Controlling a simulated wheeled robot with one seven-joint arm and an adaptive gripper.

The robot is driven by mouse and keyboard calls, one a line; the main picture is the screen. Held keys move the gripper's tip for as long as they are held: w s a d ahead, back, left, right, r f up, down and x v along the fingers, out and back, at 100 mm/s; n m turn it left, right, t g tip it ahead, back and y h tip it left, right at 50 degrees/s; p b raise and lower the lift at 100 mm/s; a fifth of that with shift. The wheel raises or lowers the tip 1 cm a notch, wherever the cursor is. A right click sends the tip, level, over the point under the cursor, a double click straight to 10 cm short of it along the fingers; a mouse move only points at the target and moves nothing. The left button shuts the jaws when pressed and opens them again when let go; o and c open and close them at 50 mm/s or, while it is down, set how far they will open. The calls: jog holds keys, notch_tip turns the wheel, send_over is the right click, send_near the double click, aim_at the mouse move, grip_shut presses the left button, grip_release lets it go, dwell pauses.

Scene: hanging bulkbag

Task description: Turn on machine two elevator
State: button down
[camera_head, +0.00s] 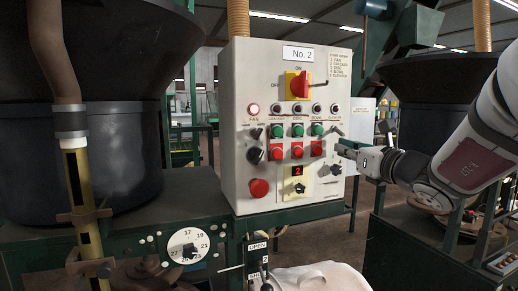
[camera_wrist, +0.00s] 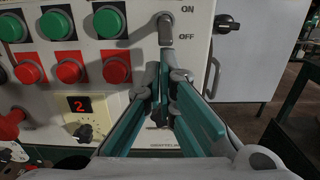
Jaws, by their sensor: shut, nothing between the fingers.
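The white control panel (camera_head: 240,150) marked No. 2 stands upright in the middle of the head view. Its right column holds the grey elevator switch (camera_head: 336,131), below a small lamp (camera_head: 334,107). In the wrist view the grey switch lever (camera_wrist: 166,32) stands at top centre beside the ON and OFF labels; I cannot tell which setting it is at. My gripper (camera_head: 341,147) is shut and empty, just below the switch. Its teal fingers (camera_wrist: 164,72) reach up toward the lever's lower end. I cannot tell whether they touch it.
Green buttons (camera_wrist: 110,20) and red buttons (camera_wrist: 116,68) lie left of my fingers. A red display (camera_wrist: 80,104) showing 2 is lower left. A red main switch (camera_head: 299,85) is at the panel's top. Dark hoppers (camera_head: 95,160) stand either side.

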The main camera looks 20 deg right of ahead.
jog(key=shift+r, duration=0.1)
dwell(0.3)
jog(key=shift+s+r+g+p, duration=0.15)
jog(key=shift+g+p, duration=0.15)
jog(key=shift+p, duration=0.45)
jog(key=shift+s+r+g+p, duration=0.35)
jog(key=shift+g+p, duration=0.55)
jog(key=shift+p, duration=1.3)
jog(key=shift+s+r+g+p, duration=0.2)
jog(key=shift+r+g+p, duration=0.4)
jog(key=shift+p, duration=1.05)
jog(key=shift+s+r+g+p, duration=0.15)
jog(key=shift+r+g+p, duration=0.4)
jog(key=shift+p, duration=1.05)
